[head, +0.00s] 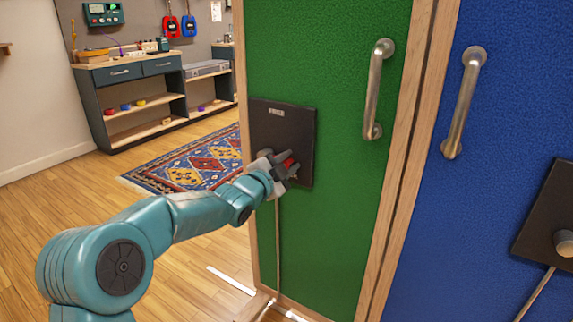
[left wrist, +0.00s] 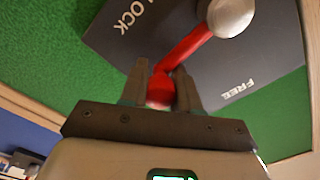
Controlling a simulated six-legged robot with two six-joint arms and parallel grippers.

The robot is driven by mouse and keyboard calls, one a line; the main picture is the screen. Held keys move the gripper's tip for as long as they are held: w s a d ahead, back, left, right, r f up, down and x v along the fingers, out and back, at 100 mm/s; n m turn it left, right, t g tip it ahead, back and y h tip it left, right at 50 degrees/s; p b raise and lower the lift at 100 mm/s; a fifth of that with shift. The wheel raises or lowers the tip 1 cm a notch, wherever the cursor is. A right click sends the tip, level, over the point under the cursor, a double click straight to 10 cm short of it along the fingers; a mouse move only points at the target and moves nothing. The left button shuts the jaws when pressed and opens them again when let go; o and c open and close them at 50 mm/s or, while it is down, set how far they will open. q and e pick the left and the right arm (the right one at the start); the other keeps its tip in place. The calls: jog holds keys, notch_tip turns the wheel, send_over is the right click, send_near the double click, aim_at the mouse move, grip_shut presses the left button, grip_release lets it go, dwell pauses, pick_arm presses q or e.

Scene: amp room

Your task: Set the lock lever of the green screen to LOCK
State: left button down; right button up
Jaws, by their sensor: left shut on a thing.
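The green screen (head: 345,220) stands upright in a wooden frame, with a dark plate (head: 297,130) at its left side. The plate also shows in the left wrist view (left wrist: 262,62), with the words LOCK and FREE. The lock lever (left wrist: 192,48) is a red bar running from a round silver hub (left wrist: 232,14) to a red knob (left wrist: 160,90). It points diagonally between LOCK and FREE. My left gripper (head: 288,166) is at the plate, with its fingers (left wrist: 161,86) shut on the lever's knob end. My right gripper is not in view.
A blue screen (head: 510,120) with its own dark plate (head: 545,215) stands close on the right. Metal handles (head: 375,90) stick out from both screens. A patterned rug (head: 190,160) and a shelf unit (head: 135,90) lie beyond, left. The wooden floor at left is mostly clear.

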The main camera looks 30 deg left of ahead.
pick_arm(q)
jog(key=shift+f, duration=0.45)
jog(key=c, duration=0.9)
grip_release()
jog(key=shift+o, duration=0.2)
jog(key=shift+w, duration=0.1)
jog(key=shift+r, duration=0.2)
jog(key=s+a+p, duration=0.1)
jog(key=s+p, duration=0.1)
jog(key=s, duration=1.4)
jog(key=shift+s+a, duration=0.15)
jog(key=shift+s, duration=0.05)
